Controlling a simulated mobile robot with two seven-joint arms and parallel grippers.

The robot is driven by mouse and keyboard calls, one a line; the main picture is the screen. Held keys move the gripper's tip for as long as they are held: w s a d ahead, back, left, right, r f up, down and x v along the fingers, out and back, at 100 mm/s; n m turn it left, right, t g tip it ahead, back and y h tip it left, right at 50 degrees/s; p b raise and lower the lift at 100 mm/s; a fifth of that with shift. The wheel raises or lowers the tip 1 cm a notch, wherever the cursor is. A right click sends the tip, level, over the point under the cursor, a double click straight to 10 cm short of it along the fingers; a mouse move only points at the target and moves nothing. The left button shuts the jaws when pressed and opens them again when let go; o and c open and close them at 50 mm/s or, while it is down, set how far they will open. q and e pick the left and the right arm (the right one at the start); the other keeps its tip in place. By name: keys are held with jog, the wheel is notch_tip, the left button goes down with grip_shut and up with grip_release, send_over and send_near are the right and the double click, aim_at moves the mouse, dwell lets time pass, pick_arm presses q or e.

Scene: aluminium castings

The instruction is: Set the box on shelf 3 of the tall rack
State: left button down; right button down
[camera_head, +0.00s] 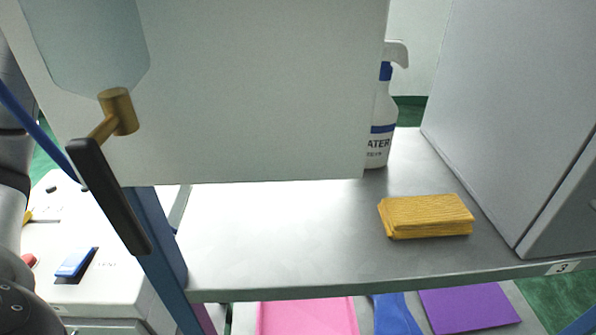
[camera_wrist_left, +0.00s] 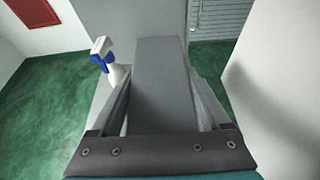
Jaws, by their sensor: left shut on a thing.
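In the left wrist view my left gripper (camera_wrist_left: 163,105) is shut on a grey box (camera_wrist_left: 163,75), with one finger along each side. The far end of the box points away from the wrist. A white spray bottle with a blue collar (camera_wrist_left: 112,72) stands to its left. In the head view, shelf 3 (camera_head: 270,240) of the rack is a grey board with a "3" label at its right front edge. I cannot make out my left gripper in the head view. My right gripper shows in neither view.
On shelf 3 are a folded yellow cloth (camera_head: 427,216), the spray bottle (camera_head: 381,125) and a large grey block (camera_head: 510,110) at right. A pale panel (camera_head: 250,90) hides the back left. A brass-headed hammer (camera_head: 112,180) overlaps the panel. The front left of the shelf is bare.

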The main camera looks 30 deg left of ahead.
pick_arm(q)
jog(key=shift+f+b, duration=1.95)
jog(key=shift+f, duration=7.5)
grip_release()
jog(key=shift+f, duration=0.15)
jog(key=v, duration=1.2)
jog(key=shift+b, duration=0.35)
jog(key=shift+w, duration=0.1)
